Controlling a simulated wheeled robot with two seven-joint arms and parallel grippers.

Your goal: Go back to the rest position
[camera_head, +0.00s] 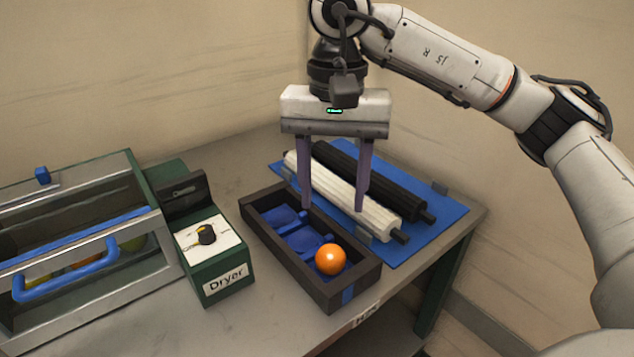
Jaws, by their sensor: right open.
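My right gripper (333,207) hangs from the arm that comes in from the right. Its two long fingers point down and stand apart, with nothing between them. The fingertips appear over the far side of a dark tray (326,291), near the white roller. An orange (330,259) sits at the near end of this tray, apart from the fingers. My left gripper is not in view.
A white roller (335,190) and a black roller (405,193) lie on a blue mat (445,218) behind the tray. A green dryer box (222,275) with a knob and a glass-sided case (85,255) stand left. Walls close off the back.

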